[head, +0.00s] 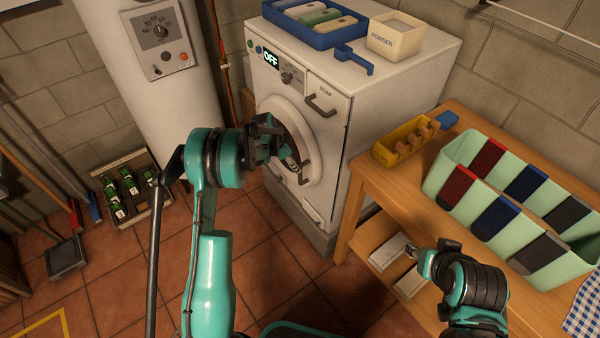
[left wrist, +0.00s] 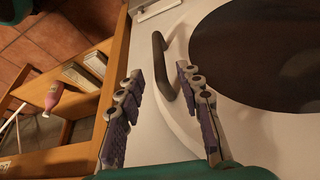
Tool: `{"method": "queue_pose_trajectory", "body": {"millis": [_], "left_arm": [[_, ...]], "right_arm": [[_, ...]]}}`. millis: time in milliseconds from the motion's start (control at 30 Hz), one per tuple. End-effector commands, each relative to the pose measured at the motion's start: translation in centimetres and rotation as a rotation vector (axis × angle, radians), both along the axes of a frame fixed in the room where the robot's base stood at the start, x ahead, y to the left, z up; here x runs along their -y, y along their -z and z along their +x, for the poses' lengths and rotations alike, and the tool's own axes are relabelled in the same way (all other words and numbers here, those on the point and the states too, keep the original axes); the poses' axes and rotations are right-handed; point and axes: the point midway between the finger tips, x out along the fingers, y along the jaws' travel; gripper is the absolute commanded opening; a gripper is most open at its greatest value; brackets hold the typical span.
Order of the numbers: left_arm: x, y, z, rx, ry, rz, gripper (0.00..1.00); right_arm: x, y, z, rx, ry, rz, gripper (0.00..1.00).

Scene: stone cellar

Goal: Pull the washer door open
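The white washer (head: 335,125) stands against the back wall with its display reading OFF. Its round door (head: 316,150) looks shut in the head view, partly hidden by my left gripper (head: 273,140). In the left wrist view the door shows a white rim (left wrist: 185,30), a dark window (left wrist: 260,50) and a dark bar handle (left wrist: 160,65). My left gripper (left wrist: 159,76) is open, its fingers on either side of the handle's near end; I cannot tell whether they touch it. My right gripper (head: 425,258) is by the wooden table's lower shelf; its finger opening is unclear.
The wooden table (head: 365,195) stands right of the washer, carrying a green sock bin (head: 450,170) and a yellow tray (head: 388,155). A blue tray (head: 290,38) and a powder box (head: 395,40) sit on the washer. A boiler (head: 120,50) and bottle crate (head: 122,172) are left.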

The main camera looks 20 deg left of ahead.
Motion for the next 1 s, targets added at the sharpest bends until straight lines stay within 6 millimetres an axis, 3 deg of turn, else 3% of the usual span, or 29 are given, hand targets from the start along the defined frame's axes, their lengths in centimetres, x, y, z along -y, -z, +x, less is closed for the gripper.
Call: {"method": "queue_pose_trajectory", "body": {"millis": [400,800,933,1000], "left_arm": [[1.9,6.0,1.5,0.0,0.001,0.0,0.36],[2.2,6.8,1.8,0.0,0.0,0.0,0.36],[2.2,6.7,1.8,0.0,0.0,0.0,0.04],[2.2,6.7,1.8,0.0,0.0,0.0,0.0]], "right_arm": [[0.0,2.6,0.0,0.0,0.0,0.0,0.4],[0.0,2.8,0.0,0.0,0.0,0.0,0.4],[0.0,2.8,0.0,0.0,0.0,0.0,0.4],[0.0,2.8,0.0,0.0,0.0,0.0,0.4]]}}
